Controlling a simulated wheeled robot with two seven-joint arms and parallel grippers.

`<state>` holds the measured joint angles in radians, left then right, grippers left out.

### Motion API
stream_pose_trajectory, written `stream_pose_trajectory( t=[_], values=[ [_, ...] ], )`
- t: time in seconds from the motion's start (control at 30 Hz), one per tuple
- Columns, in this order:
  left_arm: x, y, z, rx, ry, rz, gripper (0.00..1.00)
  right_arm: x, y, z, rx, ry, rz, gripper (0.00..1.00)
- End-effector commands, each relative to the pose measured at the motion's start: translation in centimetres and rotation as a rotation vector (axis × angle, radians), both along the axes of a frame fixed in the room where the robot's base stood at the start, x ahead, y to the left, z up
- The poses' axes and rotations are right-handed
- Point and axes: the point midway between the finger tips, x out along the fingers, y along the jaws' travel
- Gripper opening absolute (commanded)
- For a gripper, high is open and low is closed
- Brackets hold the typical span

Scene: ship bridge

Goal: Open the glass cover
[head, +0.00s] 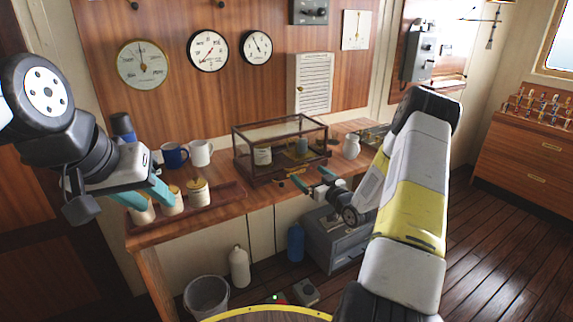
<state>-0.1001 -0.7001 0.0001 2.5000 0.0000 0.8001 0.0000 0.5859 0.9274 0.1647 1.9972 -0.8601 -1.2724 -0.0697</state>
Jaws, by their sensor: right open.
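The glass cover (262,129) is a clear box with a dark wooden frame, standing upright on the wooden counter. It looks closed over several small items, among them a pale jar (262,155). My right gripper (312,178) is open just in front of the case's lower front edge, near a small brass-coloured piece there. I cannot tell whether it touches the case. My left gripper (147,199) is open at the counter's left end, over the tray with lidded jars, well apart from the case.
A wooden tray (229,195) holds several lidded jars (198,192). A blue mug (174,155) and a white mug (200,152) stand left of the case, a white jug (351,146) right of it. Below are a bin (206,297) and a grey box (335,246).

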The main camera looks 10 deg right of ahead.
Motion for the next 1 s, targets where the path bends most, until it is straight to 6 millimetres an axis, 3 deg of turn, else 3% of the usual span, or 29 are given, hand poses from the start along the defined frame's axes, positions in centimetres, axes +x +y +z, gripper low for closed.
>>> stream_pose_trajectory(
  t=[0.2,0.4,0.77,1.0],
  values=[
    [0.0,0.0,0.0,0.000,0.000,0.000,0.36,3.4,1.4,0.1,-0.001,-0.001,0.002,0.97],
    [0.0,0.0,0.0,0.000,0.000,0.000,0.36,5.6,2.1,0.0,0.000,0.001,0.001,0.97],
    [0.0,0.0,0.0,0.000,0.000,0.000,0.36,6.2,2.3,0.1,-0.001,0.002,0.000,0.97],
    [0.0,0.0,0.0,0.000,0.000,0.000,0.36,6.2,2.2,0.1,-0.001,0.002,-0.001,0.50]
  ],
)
